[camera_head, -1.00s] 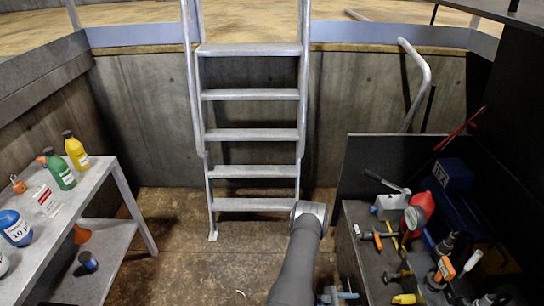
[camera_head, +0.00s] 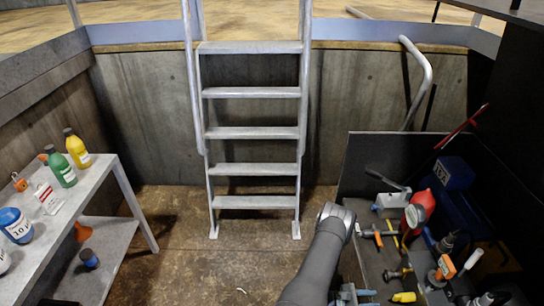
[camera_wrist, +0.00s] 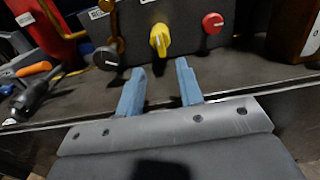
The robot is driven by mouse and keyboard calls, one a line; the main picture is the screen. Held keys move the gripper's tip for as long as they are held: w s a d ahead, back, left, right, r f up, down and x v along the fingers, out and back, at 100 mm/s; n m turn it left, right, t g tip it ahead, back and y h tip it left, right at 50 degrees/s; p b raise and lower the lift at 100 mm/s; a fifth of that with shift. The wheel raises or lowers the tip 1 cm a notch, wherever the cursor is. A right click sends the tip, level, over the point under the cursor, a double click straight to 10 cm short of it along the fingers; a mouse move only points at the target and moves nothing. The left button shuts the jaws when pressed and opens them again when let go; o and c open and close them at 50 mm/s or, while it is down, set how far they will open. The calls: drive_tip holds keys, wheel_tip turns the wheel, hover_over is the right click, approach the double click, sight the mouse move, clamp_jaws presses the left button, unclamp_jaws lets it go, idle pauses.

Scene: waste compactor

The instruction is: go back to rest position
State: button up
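In the head view my dark arm rises from the bottom edge, with its pale-capped joint left of the tool bench, and my gripper (camera_head: 356,295) shows only in part at the bottom edge. In the wrist view the two blue fingers of my gripper (camera_wrist: 160,72) stand apart with nothing between them. Beyond the fingertips is a dark control panel with a yellow knob (camera_wrist: 159,40), a red button (camera_wrist: 212,22) and a black knob (camera_wrist: 106,58). The fingers appear apart from these controls.
A tool bench (camera_head: 372,262) holding several tools stands at right, with a red bottle (camera_head: 424,203). A table (camera_head: 100,180) with several bottles stands at left. A metal ladder (camera_head: 253,133) leans at the back wall. The floor between (camera_head: 190,260) is mostly clear.

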drive_tip(key=d, duration=0.7)
drive_tip(key=shift+d, duration=0.3)
drive_tip(key=m, duration=1.1)
drive_tip(key=shift+m, duration=0.3)
drive_tip(key=w+a+r+n+y, duration=0.1)
drive_tip(key=a+r+n+y, duration=0.1)
drive_tip(key=a+r+n, duration=0.35)
drive_tip(key=n+t+y, duration=0.1)
drive_tip(key=n+y, duration=0.1)
drive_tip(key=n, duration=0.3)
approach(394, 298)
drive_tip(key=x, duration=0.9)
drive_tip(key=shift+d+r, duration=0.15)
drive_tip(key=shift+d, duration=0.05)
